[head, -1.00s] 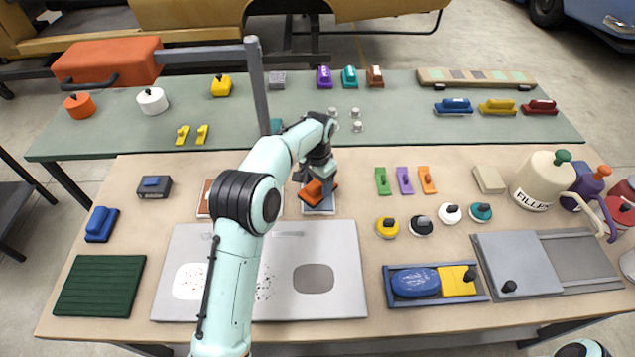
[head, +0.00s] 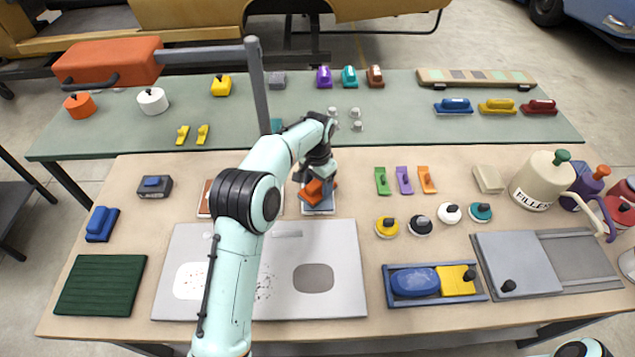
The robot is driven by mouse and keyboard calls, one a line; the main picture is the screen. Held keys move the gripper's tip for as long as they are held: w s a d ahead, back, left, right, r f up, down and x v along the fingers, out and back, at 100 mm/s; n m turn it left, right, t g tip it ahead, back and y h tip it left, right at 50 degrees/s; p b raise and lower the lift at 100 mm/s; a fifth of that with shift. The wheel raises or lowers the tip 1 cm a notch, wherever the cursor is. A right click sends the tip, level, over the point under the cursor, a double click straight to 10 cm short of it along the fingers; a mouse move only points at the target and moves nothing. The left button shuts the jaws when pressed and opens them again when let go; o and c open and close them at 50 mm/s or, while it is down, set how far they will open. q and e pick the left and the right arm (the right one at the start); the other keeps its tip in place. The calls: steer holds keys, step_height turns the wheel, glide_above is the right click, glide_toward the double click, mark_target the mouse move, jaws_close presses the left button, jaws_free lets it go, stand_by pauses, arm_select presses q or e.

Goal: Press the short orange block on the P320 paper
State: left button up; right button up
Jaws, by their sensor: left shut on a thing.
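The short orange block (head: 314,191) is in my left gripper (head: 309,180), over a grey-blue sheet of paper (head: 319,207) with a pale edge near the middle of the table. The left gripper is shut on the block. The block looks low against the sheet; its underside is hidden, so I cannot tell contact for certain. No label on the sheet is readable. A reddish-brown sheet (head: 204,198) lies to its left, mostly hidden behind my left arm. My right gripper is not in view.
A pale board with panel patches (head: 340,250) lies in front. Sanding blocks (head: 427,180) and round knobbed pads (head: 387,227) stand to the right, beside a blue tray (head: 393,296). A grey post (head: 256,85) rises behind the arm. The bare tabletop right of the sheet is clear.

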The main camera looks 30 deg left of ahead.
mark_target(318, 182)
arm_select(q)
steer(key=shift+w+r+p, duration=0.1)
steer(key=shift+r+p, duration=0.7)
steer(key=shift+r, duration=0.85)
steer(key=shift+r+p, duration=0.75)
steer(key=shift+r, duration=1.15)
steer(key=shift+f, duration=0.1)
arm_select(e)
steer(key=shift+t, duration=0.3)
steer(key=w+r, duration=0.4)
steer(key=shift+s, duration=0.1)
arm_select(q)
steer(key=shift+d, duration=0.1)
